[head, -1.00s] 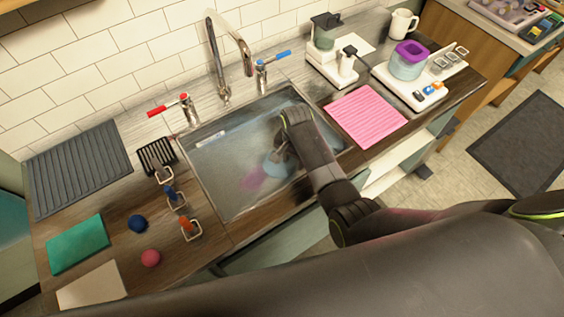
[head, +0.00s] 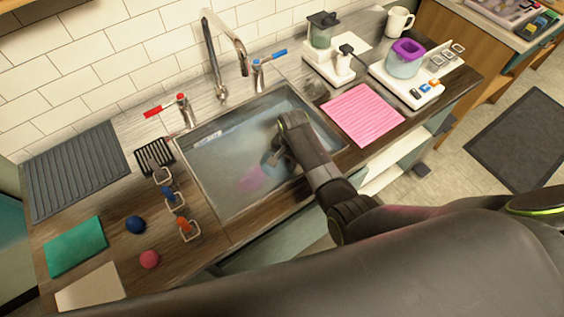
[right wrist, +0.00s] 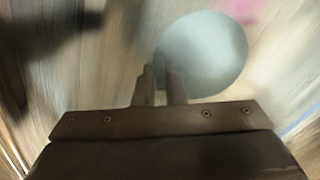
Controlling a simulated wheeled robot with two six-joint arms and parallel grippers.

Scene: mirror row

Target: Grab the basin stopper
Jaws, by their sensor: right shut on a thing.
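My right gripper (head: 277,152) reaches down into the sink basin (head: 215,205). Its two narrow fingers (right wrist: 160,76) are close together in the right wrist view, shut on a small dark thing at their tips, which I take to be the basin stopper (right wrist: 159,60). The fingers and arm mostly hide it, and its shape is unclear. A pale blue-grey disc (right wrist: 205,52) shows just beyond the fingertips; I cannot tell whether it touches them. A bluish round thing also shows beside the gripper in the head view (head: 267,158). My left gripper is out of view.
A blurry pink thing (head: 250,179) lies in the cloudy basin. The tap (head: 215,70), red lever (head: 166,106) and blue lever (head: 272,56) stand behind it. A pink mat (head: 364,115) lies right of it; a blue ball (head: 135,224) and a red ball (head: 149,259) lie left.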

